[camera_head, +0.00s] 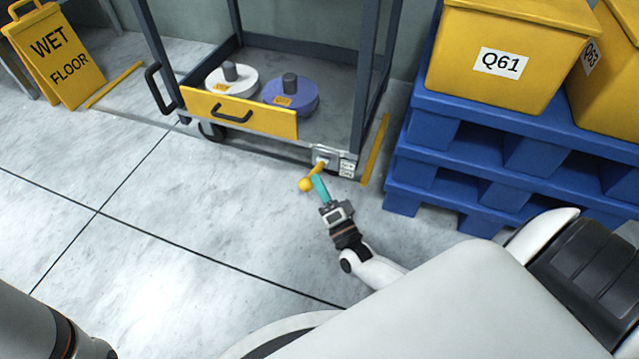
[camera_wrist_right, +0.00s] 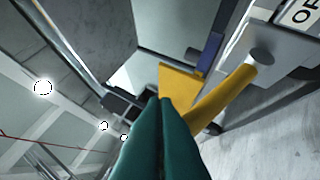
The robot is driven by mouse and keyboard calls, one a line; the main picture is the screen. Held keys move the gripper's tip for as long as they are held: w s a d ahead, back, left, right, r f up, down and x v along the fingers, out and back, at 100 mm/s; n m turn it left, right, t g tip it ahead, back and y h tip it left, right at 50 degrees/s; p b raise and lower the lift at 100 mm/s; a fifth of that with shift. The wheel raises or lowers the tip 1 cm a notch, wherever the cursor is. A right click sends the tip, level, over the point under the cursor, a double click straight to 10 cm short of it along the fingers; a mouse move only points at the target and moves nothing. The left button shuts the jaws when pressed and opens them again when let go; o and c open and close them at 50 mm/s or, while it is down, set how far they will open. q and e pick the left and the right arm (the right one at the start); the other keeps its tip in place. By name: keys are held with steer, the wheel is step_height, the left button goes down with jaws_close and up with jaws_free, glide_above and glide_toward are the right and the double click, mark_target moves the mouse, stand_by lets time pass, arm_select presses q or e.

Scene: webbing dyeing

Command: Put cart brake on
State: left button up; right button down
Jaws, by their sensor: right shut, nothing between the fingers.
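The cart (camera_head: 360,80) stands at the back, a dark frame with a low shelf. Its brake lever (camera_head: 313,175) is yellow with a round knob, on a grey bracket (camera_head: 326,155) at the cart's front right corner. The lever slants down and left from its pivot. My right gripper (camera_head: 319,183) has teal fingers, shut and empty, close beside the lever. In the right wrist view the shut fingertips (camera_wrist_right: 165,103) lie just left of the yellow lever (camera_wrist_right: 225,95); I cannot tell whether they touch. The lever's knob end is hidden behind the fingers there. My left gripper is out of view.
A white spool (camera_head: 217,82) and a blue spool (camera_head: 305,100) sit on the cart's shelf behind a yellow front panel (camera_head: 195,103). Blue pallets (camera_head: 470,140) with yellow crates (camera_head: 540,80) stand close at right. A wet-floor sign (camera_head: 60,60) stands at left. The floor in front is clear.

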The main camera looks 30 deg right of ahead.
steer(key=shift+a+f, duration=0.1)
steer(key=shift+f, duration=0.05)
stand_by(0.3)
steer(key=shift+s, duration=0.1)
steer(key=p+v, duration=0.2)
steer(key=v, duration=0.5)
steer(key=shift+s+p, duration=0.15)
steer(key=shift+p, duration=0.2)
